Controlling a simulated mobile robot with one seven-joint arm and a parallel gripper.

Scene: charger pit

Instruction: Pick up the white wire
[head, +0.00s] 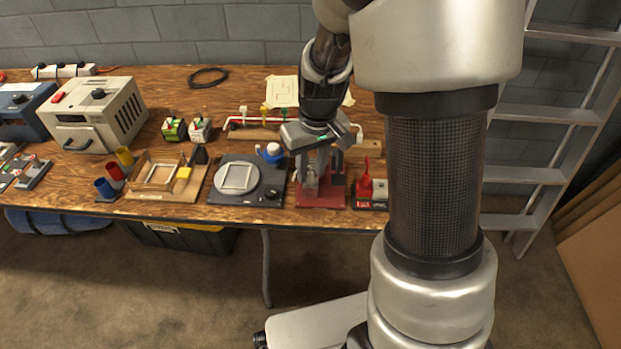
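I cannot clearly make out a white wire. A thin white square outline (249,180) lies on a round grey disc on a dark plate, and another pale outline lies in the wooden frame to its left. My gripper (318,172) points down over the table, above or in front of a device on a red base (320,199). Its fingers blend with the grey metal parts there, so I cannot tell their opening or whether they touch anything.
A wooden frame (136,176) and coloured cups (105,188) stand left of the disc. A beige box (128,104) is farther left. A black cable coil (207,77) lies at the back. A red device (367,183) stands right of my gripper. A ladder (550,117) stands at right.

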